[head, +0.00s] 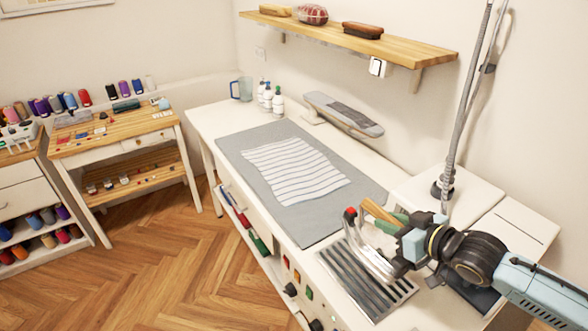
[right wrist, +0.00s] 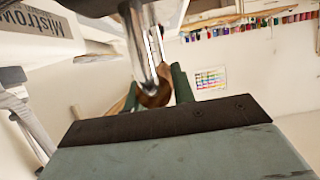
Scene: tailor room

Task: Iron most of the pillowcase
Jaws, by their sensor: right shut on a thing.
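The pillowcase (head: 293,170), white with thin dark stripes, lies flat on the grey ironing mat (head: 338,222). The iron (head: 368,258) has a silver body, a red knob, a wooden handle and green parts. It is at the ribbed metal rest (head: 355,285), right of the mat; I cannot tell whether it touches the rest. My right gripper (head: 398,232) is shut on the iron and partly hides its handle. In the right wrist view, the iron's wooden handle end (right wrist: 153,96) and chrome part show beyond my gripper's dark edge. My left gripper is not in view.
A grey hose (head: 462,110) rises behind the iron. A wooden shelf (head: 350,38) hangs above. The mat around the pillowcase is clear.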

